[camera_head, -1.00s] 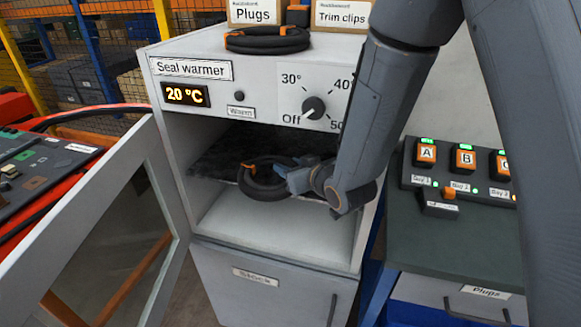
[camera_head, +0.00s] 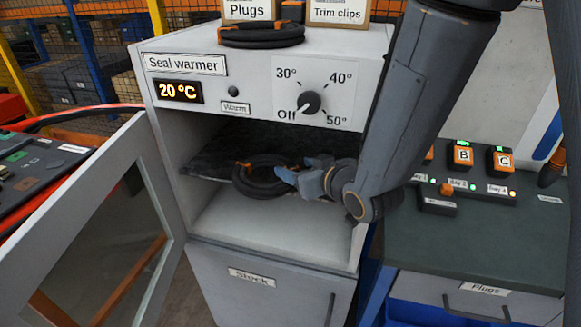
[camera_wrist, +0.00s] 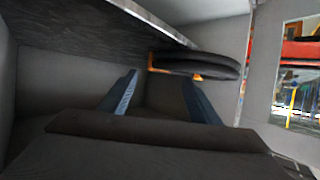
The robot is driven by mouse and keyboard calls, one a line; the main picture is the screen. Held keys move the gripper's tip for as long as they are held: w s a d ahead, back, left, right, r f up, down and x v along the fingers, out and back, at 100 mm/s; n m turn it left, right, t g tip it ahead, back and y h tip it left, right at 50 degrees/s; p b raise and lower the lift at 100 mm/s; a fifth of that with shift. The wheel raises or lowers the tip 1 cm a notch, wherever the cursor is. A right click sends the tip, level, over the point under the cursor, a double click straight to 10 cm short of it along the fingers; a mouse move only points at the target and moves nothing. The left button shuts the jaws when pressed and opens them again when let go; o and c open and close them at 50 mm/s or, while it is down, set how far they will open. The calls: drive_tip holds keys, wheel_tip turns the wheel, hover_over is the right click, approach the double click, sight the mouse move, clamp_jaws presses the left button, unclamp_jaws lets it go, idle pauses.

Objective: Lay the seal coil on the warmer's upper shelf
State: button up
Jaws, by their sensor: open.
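The seal coil (camera_head: 262,178), a black ring with orange clips, is at the front edge of the warmer's dark upper shelf (camera_head: 215,153); its near part overlaps that edge in the head view. In the wrist view the coil (camera_wrist: 205,64) appears beside the shelf edge (camera_wrist: 150,22); how much of it is supported I cannot tell. My gripper (camera_head: 300,178) is right of the coil, inside the warmer opening. In the wrist view my gripper (camera_wrist: 160,97) has its fingers apart with nothing between them, and the coil lies beyond the fingertips. The warmer (camera_head: 180,95) reads 20 °C.
The glazed warmer door (camera_head: 125,215) stands open at the left. Another black coil (camera_head: 262,35) lies on top of the warmer, before boxes labelled Plugs and Trim clips. The lower compartment floor (camera_head: 265,220) is bare. A button panel (camera_head: 470,185) stands at the right.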

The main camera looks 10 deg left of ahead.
drive_tip(key=v, duration=0.3)
drive_tip(key=p, duration=0.4)
drive_tip(key=shift+s+d+r, duration=0.35)
drive_tip(key=shift+s, duration=0.05)
drive_tip(key=p, duration=0.2)
drive_tip(key=shift+s+d+r+p, duration=0.15)
drive_tip(key=shift+s+d+p, duration=0.2)
drive_tip(key=shift+s+p, duration=0.05)
drive_tip(key=shift+s+d, duration=0.1)
